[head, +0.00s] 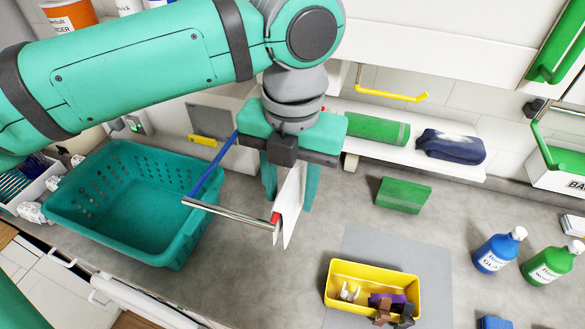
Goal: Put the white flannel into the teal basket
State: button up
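The white flannel (291,208) hangs as a thin upright sheet at the red-capped free end of a silver rail (230,214). My gripper (291,200) points down over it from above, one teal finger on each side. The fingers stand apart with the flannel between them, and I see no clear contact. The gripper's underside hides the top of the flannel. The teal basket (172,250) stands on the grey counter at the left, with perforated sides. No contents show in the part I see.
The silver rail joins a blue bar (207,168) between gripper and basket. A yellow bin (374,278) with small items stands at front right. A green block (403,195) lies behind it. A shelf holds a green roll (376,129) and dark cloth (451,146). Bottles stand at right.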

jog(key=shift+f, duration=1.9)
grip_shut()
jog(key=shift+r, duration=6.5)
jog(key=w+a, duration=0.2)
jog(key=a, duration=0.5)
jog(key=w+a, duration=0.3)
jog(key=a, duration=0.5)
jog(key=shift+w+a, duration=0.1)
jog(key=w+a, duration=0.2)
jog(key=a, duration=0.5)
jog(key=w+a, duration=0.3)
jog(key=a, duration=0.5)
